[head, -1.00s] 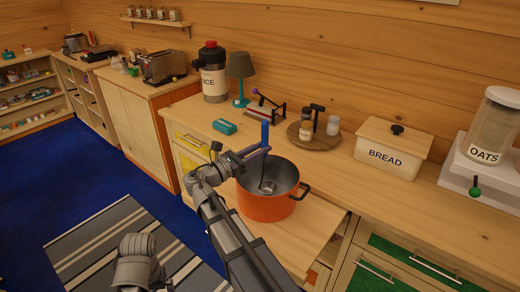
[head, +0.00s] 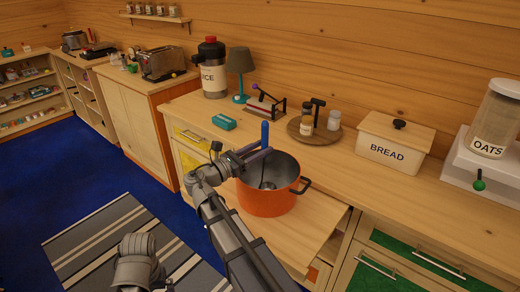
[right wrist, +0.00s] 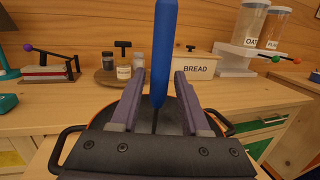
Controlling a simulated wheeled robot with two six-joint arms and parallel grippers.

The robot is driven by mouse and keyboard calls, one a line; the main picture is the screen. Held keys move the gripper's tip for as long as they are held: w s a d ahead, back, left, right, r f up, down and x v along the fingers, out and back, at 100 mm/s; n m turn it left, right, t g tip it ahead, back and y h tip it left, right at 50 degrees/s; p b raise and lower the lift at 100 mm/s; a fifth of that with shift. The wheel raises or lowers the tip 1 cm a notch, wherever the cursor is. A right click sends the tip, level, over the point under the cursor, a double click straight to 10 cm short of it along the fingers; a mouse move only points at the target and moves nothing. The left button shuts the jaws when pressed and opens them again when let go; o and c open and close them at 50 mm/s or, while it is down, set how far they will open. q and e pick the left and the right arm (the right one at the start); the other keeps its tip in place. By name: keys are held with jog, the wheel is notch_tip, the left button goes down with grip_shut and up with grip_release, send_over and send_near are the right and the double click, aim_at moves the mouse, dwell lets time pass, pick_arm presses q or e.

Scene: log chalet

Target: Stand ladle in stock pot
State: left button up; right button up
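The orange stock pot (head: 266,203) stands on a pale wooden board at the counter's front; its dark handles show in the right wrist view (right wrist: 62,146). The ladle (head: 265,133) stands in the pot, blue handle up and bowl down inside. In the right wrist view its handle (right wrist: 164,50) rises nearly upright between my fingers. My right gripper (head: 262,155) is over the pot's near left rim, its fingers spread around the handle with a small gap showing on the left. The fingers hide part of the ladle's rod. My left gripper is not in view.

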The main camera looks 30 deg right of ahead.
jog(key=shift+o, duration=1.1)
jog(key=shift+s+a+f+b, duration=0.15)
jog(key=shift+s+a, duration=0.05)
jog(key=shift+a, duration=1.1)
jog(key=shift+s+a+f+b, duration=0.15)
jog(key=shift+a, duration=1.1)
jog(key=shift+s+a+f+b, duration=0.15)
jog(key=shift+s+a, duration=0.05)
jog(key=shift+a, duration=1.1)
jog(key=shift+a, duration=0.1)
